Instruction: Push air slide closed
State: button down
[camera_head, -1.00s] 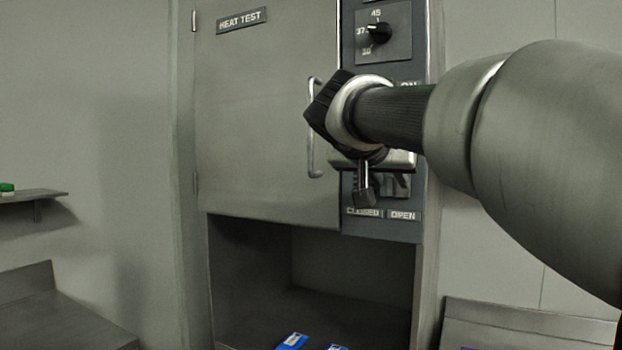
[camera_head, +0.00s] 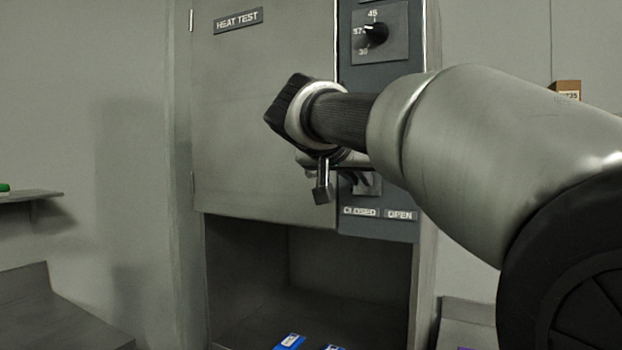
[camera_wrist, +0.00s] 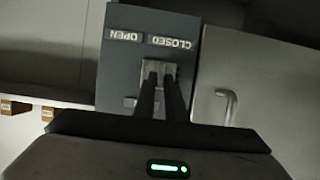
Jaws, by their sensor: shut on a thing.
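The air slide's light plate (camera_head: 374,187) is low on the dark control panel, above the CLOSED label (camera_head: 360,211) and the OPEN label (camera_head: 400,214). In the wrist view the panel is upside down, with the plate (camera_wrist: 158,66) beside the CLOSED label (camera_wrist: 170,42) and OPEN label (camera_wrist: 126,36). My gripper (camera_wrist: 160,76) has its two dark fingers close together at this plate, shut on the slide's small knob, which they mostly hide. In the head view my gripper (camera_head: 362,181) reaches the plate from the front, partly behind my wrist.
The HEAT TEST door (camera_head: 265,120) is shut, left of the panel. Its handle (camera_wrist: 228,105) shows in the wrist view, near my gripper. A dial (camera_head: 375,34) is above. An open bay (camera_head: 300,270) with blue packs (camera_head: 290,342) is below. A side shelf (camera_head: 30,197) is at far left.

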jog(key=shift+w+a, duration=0.4)
jog(key=shift+a, duration=0.35)
jog(key=shift+r, duration=0.1)
jog(key=c, duration=1.8)
grip_release()
jog(key=shift+w+a, duration=0.1)
